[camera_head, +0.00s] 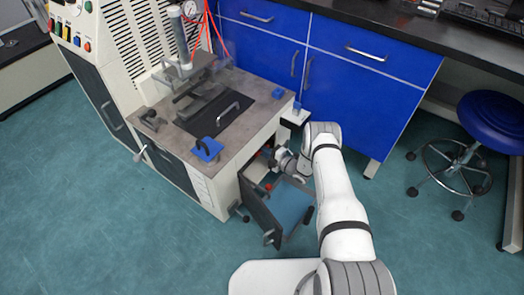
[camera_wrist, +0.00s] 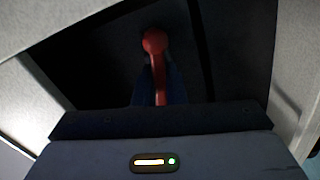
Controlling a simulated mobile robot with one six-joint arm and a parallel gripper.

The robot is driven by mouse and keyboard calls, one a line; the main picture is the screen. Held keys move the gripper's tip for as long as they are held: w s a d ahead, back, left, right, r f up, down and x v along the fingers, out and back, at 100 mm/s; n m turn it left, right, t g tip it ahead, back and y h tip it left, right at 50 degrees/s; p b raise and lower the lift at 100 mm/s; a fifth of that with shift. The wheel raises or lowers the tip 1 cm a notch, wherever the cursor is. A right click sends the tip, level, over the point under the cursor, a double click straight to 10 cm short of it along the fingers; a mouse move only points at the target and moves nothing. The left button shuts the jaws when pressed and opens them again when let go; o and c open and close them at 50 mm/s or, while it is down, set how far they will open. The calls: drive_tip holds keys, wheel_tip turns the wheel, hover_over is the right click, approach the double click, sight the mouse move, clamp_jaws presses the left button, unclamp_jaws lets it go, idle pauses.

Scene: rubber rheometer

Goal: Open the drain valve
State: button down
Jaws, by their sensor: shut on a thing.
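The drain valve shows as a red lever handle (camera_wrist: 154,45) with a rounded top in the wrist view, inside a dark compartment. My gripper (camera_wrist: 157,82) is shut on this red handle, with one dark blue finger on each side of it. In the head view my gripper (camera_head: 268,154) reaches into the open lower compartment of the rheometer cabinet (camera_head: 213,185). The valve body and pipe are hidden in the dark.
A dark cabinet door (camera_head: 262,214) stands open below my arm. Blue drawers and cupboards (camera_head: 362,95) stand behind. A blue stool (camera_head: 492,120) is at the right.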

drive_tip(key=shift+f, duration=0.1)
drive_tip(key=shift+n+b, duration=0.75)
drive_tip(key=shift+n, duration=0.15)
drive_tip(key=shift+a+n, duration=0.1)
drive_tip(key=shift+n, duration=0.6)
drive_tip(key=c, duration=1.5)
unclamp_jaws()
drive_tip(key=p+v, duration=0.1)
drive_tip(key=v, duration=0.7)
drive_tip(key=shift+p, duration=0.35)
